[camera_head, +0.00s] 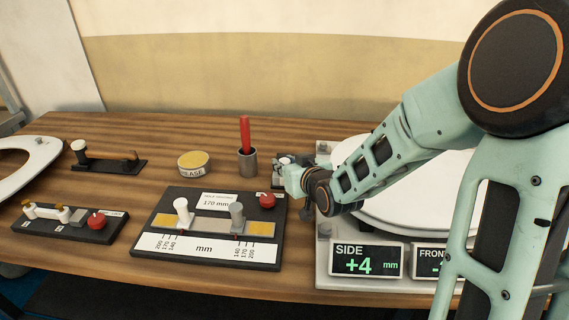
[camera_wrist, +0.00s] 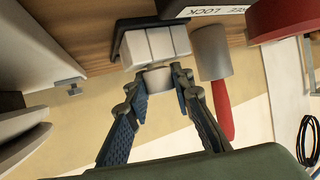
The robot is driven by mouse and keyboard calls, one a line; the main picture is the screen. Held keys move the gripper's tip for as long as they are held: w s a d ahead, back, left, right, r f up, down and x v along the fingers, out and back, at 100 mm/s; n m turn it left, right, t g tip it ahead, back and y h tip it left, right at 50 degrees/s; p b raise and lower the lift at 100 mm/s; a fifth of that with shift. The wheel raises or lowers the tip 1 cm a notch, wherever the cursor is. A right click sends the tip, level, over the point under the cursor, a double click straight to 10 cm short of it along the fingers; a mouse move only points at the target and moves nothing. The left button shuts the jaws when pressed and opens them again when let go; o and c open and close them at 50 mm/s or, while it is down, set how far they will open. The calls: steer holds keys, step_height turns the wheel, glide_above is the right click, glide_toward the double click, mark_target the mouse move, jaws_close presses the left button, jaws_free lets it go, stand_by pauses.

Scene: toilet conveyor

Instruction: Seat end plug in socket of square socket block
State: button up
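In the wrist view a pale grey, round end plug (camera_wrist: 157,78) lies between the fingertips of my gripper (camera_wrist: 158,80), which look closed on its two sides. Just beyond it is a block with a pale, grooved face and dark sides, apparently the square socket block (camera_wrist: 153,44). The plug overlaps the block's edge in the picture. I cannot tell whether it is in the socket, and no socket opening shows. In the head view my gripper (camera_head: 293,180) is at the left edge of the scale-like platform, its fingers mostly hidden, with a small dark-and-grey fixture (camera_head: 284,160) behind it.
A grey cup (camera_head: 247,163) with a red-handled tool stands left of my gripper. A grease tin (camera_head: 194,164), a gauge board (camera_head: 164,246) and a smaller fixture board (camera_head: 52,230) lie further left. A white platform (camera_head: 325,271) with displays is at right. Wood between them is clear.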

steer(key=o, duration=0.4)
steer(key=shift+o, duration=0.2)
steer(key=shift+r+p, duration=0.2)
steer(key=shift+p, duration=0.1)
steer(key=p+v, duration=0.1)
steer(key=v, duration=0.6)
steer(key=shift+s+d+r, duration=0.1)
steer(key=shift+s, duration=0.1)
